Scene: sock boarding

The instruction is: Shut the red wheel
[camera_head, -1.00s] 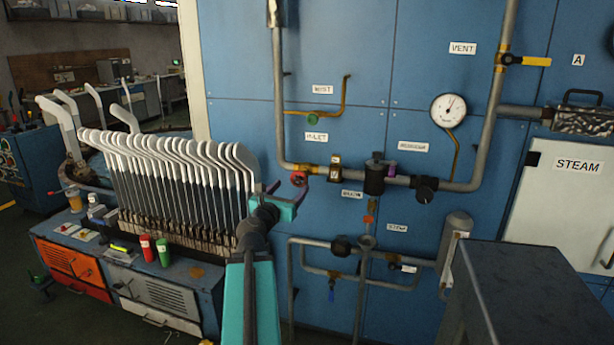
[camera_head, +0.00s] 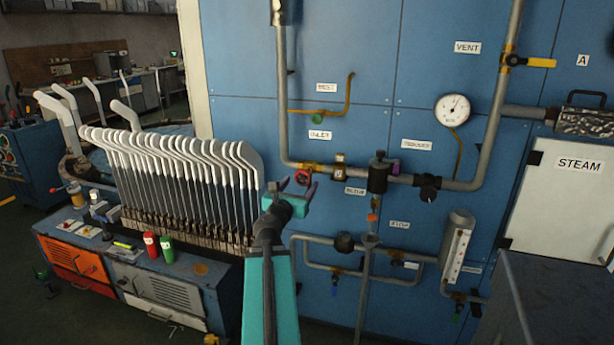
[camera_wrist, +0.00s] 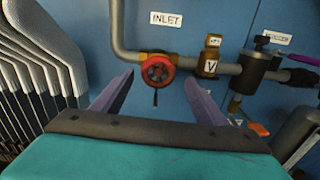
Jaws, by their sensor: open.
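The red wheel (camera_head: 302,178) is a small round handwheel on the grey pipe under the label INLET, on the blue wall panel. In the wrist view the red wheel (camera_wrist: 158,71) faces me, with a brass fitting behind it and a dark tag or stem hanging below. My gripper (camera_head: 292,192) has a teal body and purple fingers. Its fingers (camera_wrist: 157,88) are spread apart, empty, with the wheel showing between and just beyond their tips. I cannot tell whether either finger touches the wheel.
Right of the wheel, a brass valve (camera_wrist: 208,64) marked V and a dark regulator (camera_head: 378,172) sit on the same pipe. Lower pipes (camera_head: 330,240) run beneath. A rack of white-topped sock boards (camera_head: 180,165) stands close on the left. A dark box (camera_head: 550,300) stands at lower right.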

